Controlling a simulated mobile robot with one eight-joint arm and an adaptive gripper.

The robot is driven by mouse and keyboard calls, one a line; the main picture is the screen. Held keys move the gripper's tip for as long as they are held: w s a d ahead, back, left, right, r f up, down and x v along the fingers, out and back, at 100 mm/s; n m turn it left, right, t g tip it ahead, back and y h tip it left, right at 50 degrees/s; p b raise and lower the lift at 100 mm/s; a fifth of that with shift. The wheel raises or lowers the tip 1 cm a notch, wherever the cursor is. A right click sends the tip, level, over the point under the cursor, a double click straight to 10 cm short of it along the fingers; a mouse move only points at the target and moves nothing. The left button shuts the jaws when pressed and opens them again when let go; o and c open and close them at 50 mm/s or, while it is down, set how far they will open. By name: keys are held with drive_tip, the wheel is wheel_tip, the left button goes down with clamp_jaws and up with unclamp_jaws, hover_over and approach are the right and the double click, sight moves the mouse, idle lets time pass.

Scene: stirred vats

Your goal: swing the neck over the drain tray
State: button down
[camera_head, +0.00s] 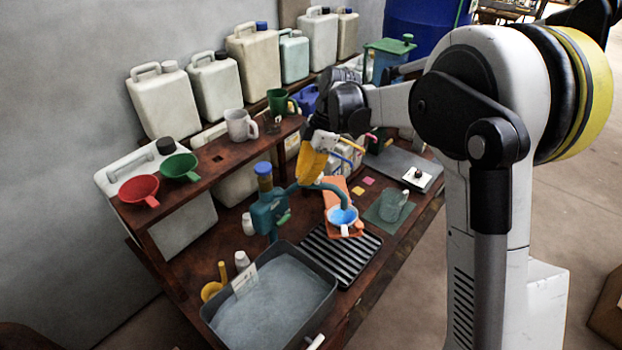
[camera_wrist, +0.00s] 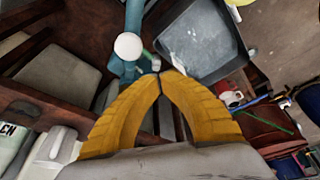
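A teal pump or tap (camera_head: 268,212) stands behind the grey basin, with a blue and amber cap on top. Its curved teal neck (camera_head: 322,188) reaches right, and its end is above or close to a white cup with blue inside (camera_head: 342,216). The black ribbed drain tray (camera_head: 340,252) lies in front of the cup, right of the basin. My gripper (camera_head: 308,178) has yellow fingers and points down near the neck; contact cannot be told. In the wrist view, the fingertips (camera_wrist: 159,73) meet with nothing visible between them, beside teal pipework (camera_wrist: 133,16) and a white knob (camera_wrist: 128,46).
The grey basin (camera_head: 222,318) sits at the front. A shelf above the bench holds red (camera_head: 139,188) and green (camera_head: 180,167) funnels and mugs. White jugs (camera_head: 160,100) line the wall. A green mat with a glass jug (camera_head: 393,205) lies right of the cup.

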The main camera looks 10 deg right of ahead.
drive_tip(key=w+d+r+p, duration=0.1)
drive_tip(key=w+r, duration=0.2)
drive_tip(key=r, duration=0.4)
drive_tip(key=shift+r, duration=0.4)
drive_tip(key=shift+d, duration=0.1)
